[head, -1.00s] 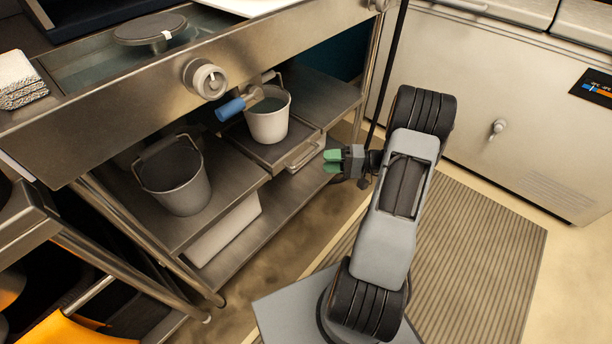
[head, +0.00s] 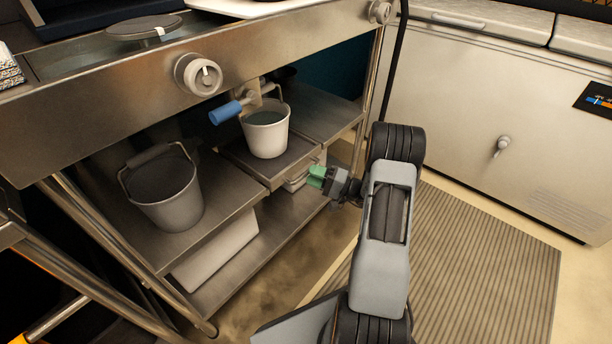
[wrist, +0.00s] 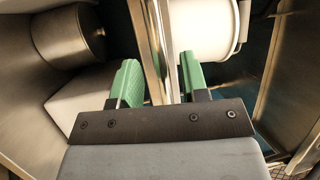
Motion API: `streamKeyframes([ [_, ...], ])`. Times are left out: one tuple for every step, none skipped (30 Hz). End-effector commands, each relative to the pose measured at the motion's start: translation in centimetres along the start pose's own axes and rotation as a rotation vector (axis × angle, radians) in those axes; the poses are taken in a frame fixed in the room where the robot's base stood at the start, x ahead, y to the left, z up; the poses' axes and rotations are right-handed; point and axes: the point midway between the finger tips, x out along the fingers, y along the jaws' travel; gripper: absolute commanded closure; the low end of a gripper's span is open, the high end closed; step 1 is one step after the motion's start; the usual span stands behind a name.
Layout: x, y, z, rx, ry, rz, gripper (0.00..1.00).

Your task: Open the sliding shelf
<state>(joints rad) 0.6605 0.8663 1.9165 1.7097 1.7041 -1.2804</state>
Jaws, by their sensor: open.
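The sliding shelf (head: 237,157) is a metal tray under the counter, with a white bucket (head: 266,134) standing on it. Its handle (head: 294,184) is on the front edge, partly hidden by my gripper (head: 317,177). My gripper is at the right end of the handle, with its green fingers apart. In the wrist view, my gripper (wrist: 159,68) has one finger on each side of a metal strip that looks like the handle (wrist: 153,50). I cannot tell whether either finger touches it. The white bucket (wrist: 205,28) shows just beyond the fingers.
A grey bucket (head: 166,190) stands on the shelf to the left. A tap with a blue handle (head: 226,112) hangs above the white bucket. A white box (head: 215,250) lies on the lower shelf. A striped mat (head: 490,260) and freezer (head: 480,120) are at right.

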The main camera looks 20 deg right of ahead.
Motion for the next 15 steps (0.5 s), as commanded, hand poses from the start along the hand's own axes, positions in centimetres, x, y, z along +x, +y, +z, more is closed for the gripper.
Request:
streamKeyframes([
  [0.7, 0.1, 0.1, -0.001, -0.003, 0.0, 0.59],
  [1.0, 0.1, 0.0, -0.001, -0.003, 0.001, 0.59],
  [1.4, 0.1, 0.0, -0.001, -0.002, 0.001, 0.59],
  [1.7, 0.1, 0.0, -0.001, -0.001, 0.001, 0.59],
  [1.9, 0.1, 0.0, -0.001, -0.002, 0.001, 0.59],
  [2.2, 0.1, 0.0, -0.001, -0.002, 0.001, 0.59],
  [2.3, 0.1, 0.0, 0.0, -0.002, 0.001, 0.59],
  [2.5, 0.1, 0.0, 0.0, -0.001, 0.001, 0.59],
  [2.6, 0.0, 0.0, 0.0, -0.001, 0.0, 0.59],
  [2.7, 0.0, 0.0, 0.0, 0.0, 0.0, 0.59],
  [2.7, 0.0, 0.0, 0.0, 0.0, 0.0, 0.59],
  [2.8, 0.0, 0.0, 0.0, 0.0, 0.0, 0.59],
  [2.8, 0.0, 0.0, 0.0, 0.0, 0.0, 0.59],
  [2.8, 0.0, 0.0, 0.0, 0.0, 0.0, 0.59],
  [2.8, 0.0, 0.0, 0.0, 0.0, 0.001, 0.59],
])
